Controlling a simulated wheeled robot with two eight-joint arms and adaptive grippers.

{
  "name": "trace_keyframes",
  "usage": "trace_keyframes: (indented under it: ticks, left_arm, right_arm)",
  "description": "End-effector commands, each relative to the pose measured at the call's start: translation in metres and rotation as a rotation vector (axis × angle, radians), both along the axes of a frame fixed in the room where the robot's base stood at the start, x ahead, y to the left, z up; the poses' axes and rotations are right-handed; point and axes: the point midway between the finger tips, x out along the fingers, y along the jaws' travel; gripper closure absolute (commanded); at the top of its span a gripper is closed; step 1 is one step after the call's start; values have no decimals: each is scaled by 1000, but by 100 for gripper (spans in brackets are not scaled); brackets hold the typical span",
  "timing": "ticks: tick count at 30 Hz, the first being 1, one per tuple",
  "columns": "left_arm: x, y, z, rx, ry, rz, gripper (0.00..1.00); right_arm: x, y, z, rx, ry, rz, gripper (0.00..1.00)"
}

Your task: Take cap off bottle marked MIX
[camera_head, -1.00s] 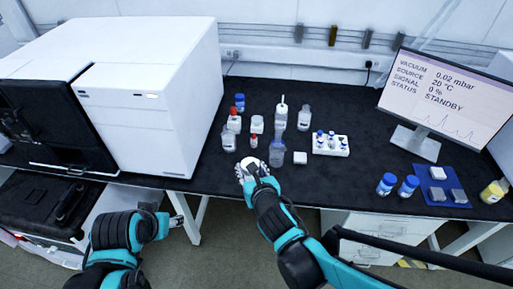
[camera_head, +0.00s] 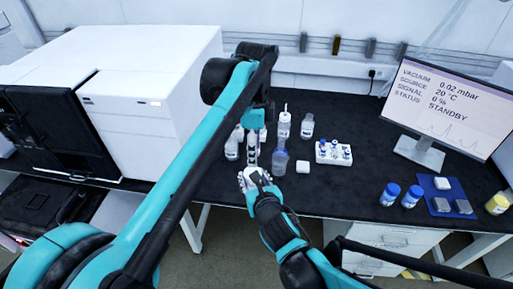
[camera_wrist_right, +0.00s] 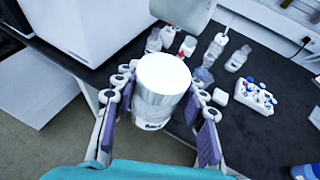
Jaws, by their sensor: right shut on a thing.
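My right gripper (camera_head: 254,178) is shut on a bottle with a wide white cap at the front edge of the black bench. In the right wrist view the bottle (camera_wrist_right: 152,115) stands upright between the fingers, its round white cap (camera_wrist_right: 163,72) on top. Dark label text shows on its front but is too small to read surely. My left gripper (camera_head: 252,150) points down just above the bottle's cap. It looks apart from the cap, but the gap is hard to judge. Whether its fingers are open is unclear.
Several bottles (camera_head: 307,126) stand behind, partly hidden by my left arm. A clear blue-tinted container (camera_head: 279,160), a small white box (camera_head: 303,169) and a white vial rack (camera_head: 320,157) are to the right. Further right are blue-capped bottles (camera_head: 389,195) and a monitor (camera_head: 440,105).

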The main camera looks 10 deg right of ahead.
Motion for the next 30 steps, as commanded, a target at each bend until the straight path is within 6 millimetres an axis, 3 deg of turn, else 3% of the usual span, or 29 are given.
trace_keyframes:
  ticks: [5,18,30]
  left_arm:
    - [1,-7,-9,7,14,-42,48]
    - [0,-6,-71,5,11,-40,48]
    - [1,-6,-81,4,7,-39,48]
  right_arm:
    - [0,0,0,0,0,0,100]
    - [0,0,0,0,-1,1,100]
    - [0,1,1,0,-3,2,100]
